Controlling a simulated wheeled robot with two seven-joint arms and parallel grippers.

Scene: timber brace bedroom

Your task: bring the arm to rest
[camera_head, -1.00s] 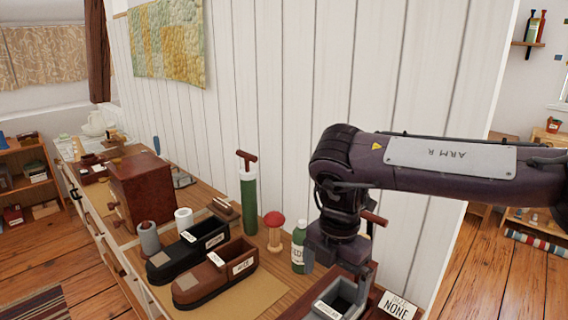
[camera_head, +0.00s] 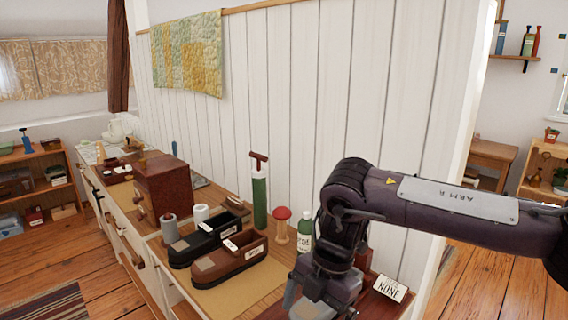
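My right arm (camera_head: 455,212) comes in from the right edge, with its forearm level above the right end of the long counter. Its gripper (camera_head: 318,300) hangs down at the counter's near right end, low in the picture. The fingertips are cut off or hidden, so I cannot see whether they are open or shut, or whether they hold anything. My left gripper does not show in this view.
On the counter stand a black shoe-shaped box (camera_head: 208,240), a brown one (camera_head: 230,262), a green pump (camera_head: 259,195), a red-topped mushroom (camera_head: 282,224), a green bottle (camera_head: 305,232) and a "NONE" sign (camera_head: 389,288). A white plank wall (camera_head: 300,110) rises behind.

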